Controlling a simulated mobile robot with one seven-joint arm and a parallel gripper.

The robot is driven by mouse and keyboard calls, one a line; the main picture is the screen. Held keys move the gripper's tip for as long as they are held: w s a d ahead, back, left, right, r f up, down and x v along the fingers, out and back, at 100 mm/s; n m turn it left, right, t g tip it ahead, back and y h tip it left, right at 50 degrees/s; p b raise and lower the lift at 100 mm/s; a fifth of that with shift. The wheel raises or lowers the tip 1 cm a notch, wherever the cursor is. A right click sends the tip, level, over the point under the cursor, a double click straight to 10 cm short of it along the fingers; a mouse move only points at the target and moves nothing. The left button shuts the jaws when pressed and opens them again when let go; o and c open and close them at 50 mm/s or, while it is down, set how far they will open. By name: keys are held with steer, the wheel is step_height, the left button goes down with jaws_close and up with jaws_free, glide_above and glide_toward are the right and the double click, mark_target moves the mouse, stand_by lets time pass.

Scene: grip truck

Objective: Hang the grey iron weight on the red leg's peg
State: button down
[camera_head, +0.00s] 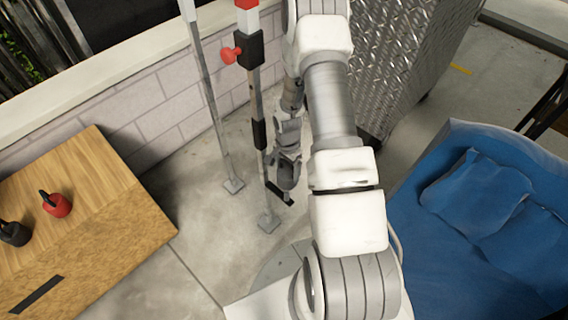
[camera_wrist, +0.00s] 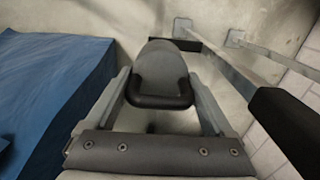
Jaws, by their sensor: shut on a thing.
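The grey iron weight (camera_wrist: 160,70) has a rounded grey body and a black handle (camera_wrist: 160,101). In the wrist view it sits between the two fingers of my gripper (camera_wrist: 160,92), which is shut on it. In the head view my gripper (camera_head: 286,172) hangs low, just right of the red leg (camera_head: 256,100); the weight is hard to make out there. The red leg is an upright pole with a red top and black sections. Its red peg (camera_head: 231,55) sticks out to the left near the top and looks bare. My gripper is well below the peg.
A second pole (camera_head: 214,105) stands left of the red leg. A wooden table (camera_head: 100,215) at left bears a red weight (camera_head: 57,205) and a black weight (camera_head: 14,233). A block wall (camera_head: 150,105) is behind. A blue-covered bed (camera_head: 430,235) and a metal-plated box (camera_head: 400,70) are at right.

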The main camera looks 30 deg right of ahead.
mark_target(287, 192)
steer(key=shift+w+f+b, duration=0.1)
steer(key=shift+f+b, duration=3.6)
steer(key=shift+f, duration=1.85)
steer(key=shift+f+b, duration=0.4)
steer(key=shift+b, duration=0.05)
steer(key=shift+c, duration=0.2)
jaws_free()
steer(key=shift+o, duration=0.2)
steer(key=shift+f, duration=0.1)
step_height(287, 192, up, 18)
steer(key=p, duration=0.4)
steer(key=shift+f, duration=0.2)
